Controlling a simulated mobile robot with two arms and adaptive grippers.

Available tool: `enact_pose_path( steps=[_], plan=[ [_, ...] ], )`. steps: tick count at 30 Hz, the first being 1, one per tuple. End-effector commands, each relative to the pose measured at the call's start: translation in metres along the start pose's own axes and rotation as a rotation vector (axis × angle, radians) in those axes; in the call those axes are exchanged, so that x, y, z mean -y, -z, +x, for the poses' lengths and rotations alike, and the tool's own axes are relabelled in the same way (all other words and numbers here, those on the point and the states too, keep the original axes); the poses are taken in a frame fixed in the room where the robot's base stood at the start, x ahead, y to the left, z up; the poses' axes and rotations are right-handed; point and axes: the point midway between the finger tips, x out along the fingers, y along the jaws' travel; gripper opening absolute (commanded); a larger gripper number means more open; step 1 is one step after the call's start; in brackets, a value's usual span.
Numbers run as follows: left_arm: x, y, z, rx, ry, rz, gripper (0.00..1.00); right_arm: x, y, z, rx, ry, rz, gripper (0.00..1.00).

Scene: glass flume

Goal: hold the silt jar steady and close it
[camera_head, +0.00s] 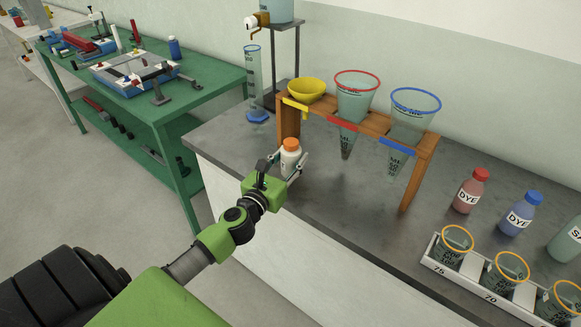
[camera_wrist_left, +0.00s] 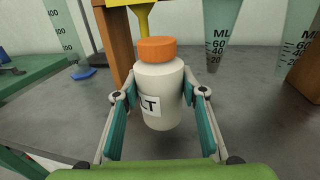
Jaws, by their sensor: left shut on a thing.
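The silt jar (camera_head: 290,163) is a white bottle standing upright near the left front edge of the grey bench. Its label, partly showing "LT", faces my wrist camera on the jar (camera_wrist_left: 172,92). An orange lid (camera_head: 291,144) sits on top of its mouth; it also shows in the left wrist view (camera_wrist_left: 155,49). Whether the lid is screwed tight cannot be told. My left gripper (camera_head: 288,161) is shut on the jar's body, one finger on each side, below the lid. Whether the jar's base touches the bench is unclear. My right gripper is not in view.
A wooden rack (camera_head: 426,165) with yellow (camera_head: 306,89), red-rimmed (camera_head: 356,90) and blue-rimmed (camera_head: 413,110) funnels stands close behind the jar. A measuring cylinder (camera_head: 253,75) is behind left. Red (camera_head: 470,190) and blue (camera_head: 519,214) dye bottles and a beaker tray (camera_head: 437,264) stand right.

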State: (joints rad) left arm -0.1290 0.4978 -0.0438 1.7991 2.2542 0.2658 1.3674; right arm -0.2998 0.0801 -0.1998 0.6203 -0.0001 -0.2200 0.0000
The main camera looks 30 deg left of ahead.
Motion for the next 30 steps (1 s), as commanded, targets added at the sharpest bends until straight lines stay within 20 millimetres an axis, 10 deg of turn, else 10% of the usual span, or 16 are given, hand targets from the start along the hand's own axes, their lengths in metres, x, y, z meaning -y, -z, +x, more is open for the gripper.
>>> enact_pose_path(
  steps=[6,19,20,21,30],
  plan=[
    [-0.001,0.033,0.003,0.001,-0.002,-0.003,0.0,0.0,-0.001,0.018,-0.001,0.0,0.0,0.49],
    [-0.001,0.038,0.003,0.001,0.0,0.0,0.0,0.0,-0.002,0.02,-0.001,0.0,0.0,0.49],
    [-0.001,0.037,0.002,0.0,0.0,0.0,0.43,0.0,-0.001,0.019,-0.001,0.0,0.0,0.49],
    [-0.001,0.037,0.002,0.0,0.0,0.0,0.54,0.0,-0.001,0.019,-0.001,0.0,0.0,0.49],
    [-0.001,0.037,0.002,0.0,0.0,0.0,0.55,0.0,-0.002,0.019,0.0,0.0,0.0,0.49]
  ],
)
